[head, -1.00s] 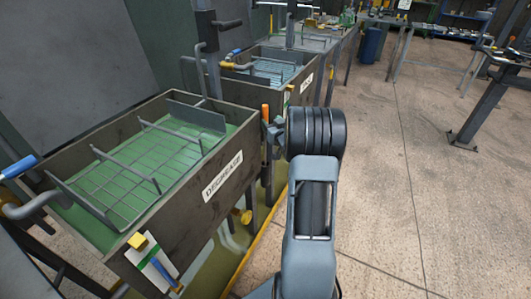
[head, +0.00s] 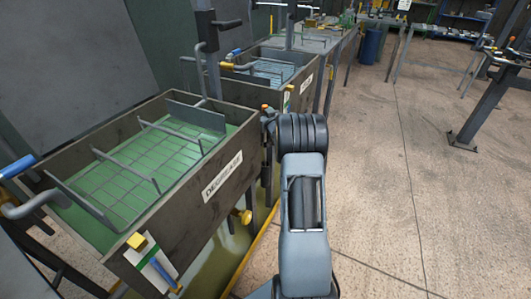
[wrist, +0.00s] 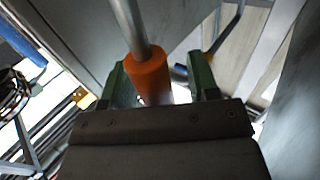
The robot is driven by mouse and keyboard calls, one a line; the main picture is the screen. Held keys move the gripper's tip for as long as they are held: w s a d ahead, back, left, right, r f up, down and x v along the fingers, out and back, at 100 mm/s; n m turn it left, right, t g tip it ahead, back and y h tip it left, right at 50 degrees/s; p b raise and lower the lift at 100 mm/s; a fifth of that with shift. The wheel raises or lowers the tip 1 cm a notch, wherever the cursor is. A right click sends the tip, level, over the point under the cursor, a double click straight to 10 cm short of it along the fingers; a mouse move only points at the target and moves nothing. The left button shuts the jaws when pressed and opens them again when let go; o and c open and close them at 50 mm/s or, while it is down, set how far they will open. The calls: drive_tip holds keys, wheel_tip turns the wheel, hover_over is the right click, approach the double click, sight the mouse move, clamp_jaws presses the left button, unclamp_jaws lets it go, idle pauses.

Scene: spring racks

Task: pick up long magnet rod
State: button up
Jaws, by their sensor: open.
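A metal rod with an orange grip, which looks like the long magnet rod (wrist: 149,78), fills the upper middle of the wrist view. Its grey shaft runs up and left out of the picture. My gripper (wrist: 160,75) is open, with one green finger on each side of the orange grip. I cannot tell whether either finger touches it. In the head view, a small bit of orange (head: 264,106) shows at the right corner of the degreaser tank, mostly hidden by my arm's end.
The degreaser tank (head: 190,205) stands at left with a wire rack (head: 145,160) over green liquid. A second tank (head: 300,88) stands behind it. A blue-handled tool (head: 158,270) hangs on the front tank's near end.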

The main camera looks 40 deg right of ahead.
drive_tip(key=shift+c, duration=0.2)
clamp_jaws()
drive_tip(key=shift+r, duration=0.15)
idle(0.4)
